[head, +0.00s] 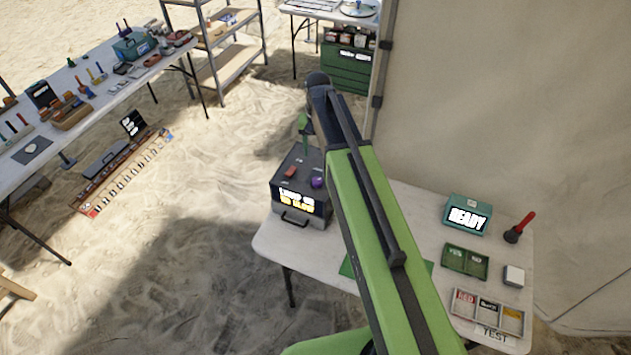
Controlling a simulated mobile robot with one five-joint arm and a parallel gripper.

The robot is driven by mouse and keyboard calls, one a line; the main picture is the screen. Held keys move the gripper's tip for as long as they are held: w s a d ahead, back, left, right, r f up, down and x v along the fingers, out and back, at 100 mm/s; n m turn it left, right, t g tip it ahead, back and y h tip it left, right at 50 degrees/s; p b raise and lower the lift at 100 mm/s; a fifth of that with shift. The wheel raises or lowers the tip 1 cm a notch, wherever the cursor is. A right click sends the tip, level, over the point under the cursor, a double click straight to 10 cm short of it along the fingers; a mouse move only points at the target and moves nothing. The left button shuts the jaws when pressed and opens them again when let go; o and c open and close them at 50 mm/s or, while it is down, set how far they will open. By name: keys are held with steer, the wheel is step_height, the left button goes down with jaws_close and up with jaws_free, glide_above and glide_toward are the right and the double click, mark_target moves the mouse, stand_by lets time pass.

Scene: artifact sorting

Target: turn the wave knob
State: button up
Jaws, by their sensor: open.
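A dark box (287,215) with a lit yellow text sign and a front handle stands at the left end of the near white table. No wave label is readable, so I cannot tell for sure which one is the wave knob. My gripper (304,146) points down over the back of the box top, behind both pieces in the picture. It is open and appears empty; its fingertips are small here, and I cannot tell their height above the box.
The white table (274,243) also holds a teal box reading READY (467,215), a red-handled tool (520,227), a green two-part tray (465,262) and a sorting tray (487,312). A tent wall (480,110) stands behind.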

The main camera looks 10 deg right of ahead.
mark_target(317, 180)
step_height(317, 180, down, 14)
steer(key=b, duration=1.3)
steer(key=shift+f, duration=0.25)
steer(key=shift+r, duration=0.15)
